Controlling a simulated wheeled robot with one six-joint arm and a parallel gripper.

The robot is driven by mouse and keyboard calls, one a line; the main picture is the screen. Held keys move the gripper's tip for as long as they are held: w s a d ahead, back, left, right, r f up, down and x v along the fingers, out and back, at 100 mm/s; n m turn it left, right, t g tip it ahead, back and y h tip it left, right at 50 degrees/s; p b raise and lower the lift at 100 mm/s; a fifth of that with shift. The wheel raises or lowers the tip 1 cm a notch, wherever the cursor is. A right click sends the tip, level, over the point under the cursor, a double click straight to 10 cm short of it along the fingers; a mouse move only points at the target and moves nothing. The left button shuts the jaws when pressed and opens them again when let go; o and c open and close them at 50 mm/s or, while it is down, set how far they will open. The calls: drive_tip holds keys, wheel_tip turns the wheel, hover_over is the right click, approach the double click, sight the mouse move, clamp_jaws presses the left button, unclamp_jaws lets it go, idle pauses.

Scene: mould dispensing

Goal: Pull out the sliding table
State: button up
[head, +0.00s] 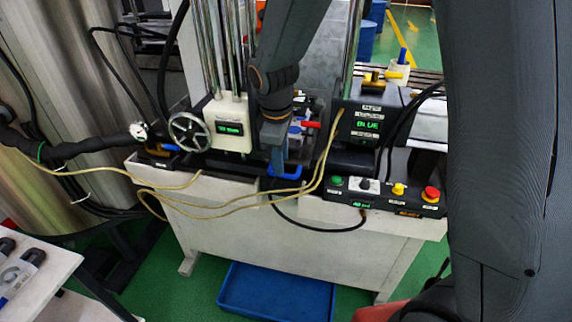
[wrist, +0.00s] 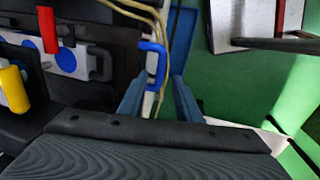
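The sliding table shows in part at the machine's middle, behind my arm. Its blue handle (head: 285,173) is at the front edge, and the handle also shows in the wrist view (wrist: 153,66). My gripper (head: 277,155) points down at the handle from above. In the wrist view my gripper (wrist: 158,100) has its two blue-grey fingers apart, with the handle showing in line with the gap between them. I cannot tell whether either finger touches it. My arm hides much of the table in the head view.
Yellow cables (head: 240,190) hang across the machine front near the handle. A handwheel (head: 188,134) is at left and a button panel (head: 385,194) at right. A red clamp handle (wrist: 47,30) is beside the gripper. A blue bin (head: 275,293) sits on the floor below.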

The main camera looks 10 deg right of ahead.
wheel_tip(320, 180, down, 4)
drive_tip(key=shift+w+d+r+p, duration=0.1)
drive_tip(key=shift+w+p, duration=0.05)
drive_tip(key=shift+p, duration=0.15)
